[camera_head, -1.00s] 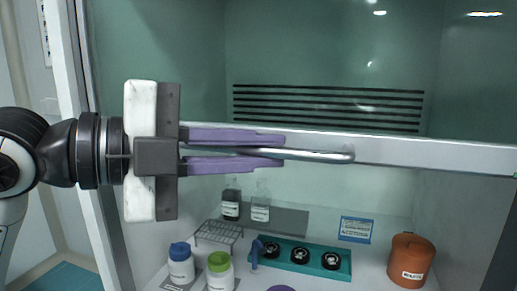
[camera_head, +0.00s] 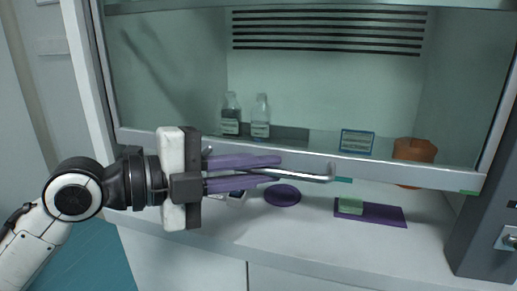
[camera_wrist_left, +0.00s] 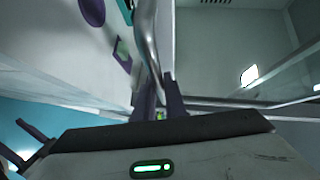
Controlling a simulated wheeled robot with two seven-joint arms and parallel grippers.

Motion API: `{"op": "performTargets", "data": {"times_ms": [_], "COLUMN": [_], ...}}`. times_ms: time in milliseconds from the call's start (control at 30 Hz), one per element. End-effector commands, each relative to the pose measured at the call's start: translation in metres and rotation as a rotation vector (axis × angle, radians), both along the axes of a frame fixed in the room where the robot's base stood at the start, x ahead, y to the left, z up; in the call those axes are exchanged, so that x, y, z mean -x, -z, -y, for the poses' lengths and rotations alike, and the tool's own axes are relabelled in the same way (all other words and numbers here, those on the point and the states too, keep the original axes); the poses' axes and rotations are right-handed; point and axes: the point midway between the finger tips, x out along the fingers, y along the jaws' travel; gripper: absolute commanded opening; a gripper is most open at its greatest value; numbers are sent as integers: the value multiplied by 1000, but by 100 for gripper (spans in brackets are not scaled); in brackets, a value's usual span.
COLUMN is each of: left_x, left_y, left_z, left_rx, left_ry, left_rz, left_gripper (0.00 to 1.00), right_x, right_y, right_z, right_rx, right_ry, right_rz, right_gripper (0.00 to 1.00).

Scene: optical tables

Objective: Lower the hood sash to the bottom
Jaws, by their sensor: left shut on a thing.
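The hood sash has a glass pane with a pale metal bottom rail (camera_head: 420,176), low across the hood front in the head view. A strip of the work surface shows beneath the rail. A bent silver handle (camera_head: 318,177) stands out from the rail. My left gripper (camera_head: 281,170), with purple fingers, comes in from the left and is shut on this handle. In the left wrist view, the handle (camera_wrist_left: 150,55) runs down between the fingers of the left gripper (camera_wrist_left: 158,95). The fingers hide part of the handle. My right gripper is not in view.
Two bottles (camera_head: 231,120) (camera_head: 260,122), a small sign (camera_head: 356,142) and an orange container (camera_head: 414,151) stand behind the glass. A purple disc (camera_head: 283,195) and a purple mat (camera_head: 385,214) with a green block (camera_head: 350,206) lie at the front. A grey side panel (camera_head: 490,230) bounds the right.

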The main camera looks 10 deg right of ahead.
Motion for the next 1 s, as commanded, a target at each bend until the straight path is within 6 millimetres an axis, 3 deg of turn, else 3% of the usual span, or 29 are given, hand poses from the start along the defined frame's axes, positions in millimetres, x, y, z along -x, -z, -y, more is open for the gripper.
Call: {"op": "performTargets", "data": {"times_ms": [33,100,333,533,933,967,1000], "left_x": [1,1,1,1,0,0,0], "left_y": [29,46,83,94,95,94,94], "left_z": [0,0,0,0,0,0,0], "left_rx": [-6,-6,-5,-4,-3,-3,-3], "left_ry": [2,2,2,2,0,0,0], "left_rz": [-7,-6,-4,-3,-2,-2,-2], "left_gripper": [0,0,0,0,0,14,21], "right_x": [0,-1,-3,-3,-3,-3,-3], "right_y": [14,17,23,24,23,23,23], "right_z": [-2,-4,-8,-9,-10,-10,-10], "right_rx": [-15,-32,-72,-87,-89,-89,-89], "right_ry": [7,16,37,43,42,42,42], "right_rz": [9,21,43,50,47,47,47], "right_gripper": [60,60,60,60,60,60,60]}}
